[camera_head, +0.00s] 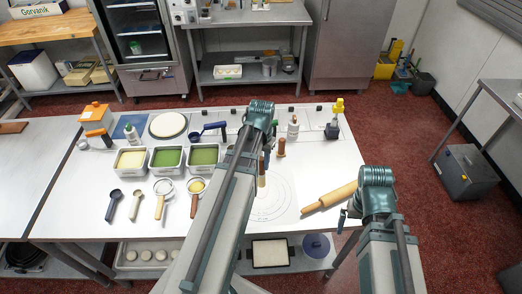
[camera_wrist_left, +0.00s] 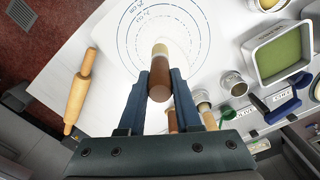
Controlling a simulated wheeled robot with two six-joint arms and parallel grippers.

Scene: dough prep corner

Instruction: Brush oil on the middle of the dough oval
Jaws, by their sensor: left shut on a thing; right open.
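My left gripper (camera_wrist_left: 160,80) is shut on a brown-handled tool (camera_wrist_left: 160,88), whose paler end points away over the ringed mat (camera_wrist_left: 128,40). Whether it is the oil brush, and whether its tip touches anything, I cannot tell. In the head view my left wrist hides most of this gripper; part of the tool (camera_head: 262,180) shows beside the arm. A pale cream round or oval (camera_head: 167,124) lies on a dark-rimmed base at the back left; I cannot tell whether it is the dough oval. My right gripper (camera_head: 344,218) is open at the table's front right.
A rolling pin (camera_head: 330,198) lies near my right gripper. Three tubs, one of them a green-filled tub (camera_head: 204,156), stand left of my left arm, with several scoops and strainers before them. A brown-topped upright piece (camera_head: 281,148) and a white bottle (camera_head: 293,128) stand behind the mat.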

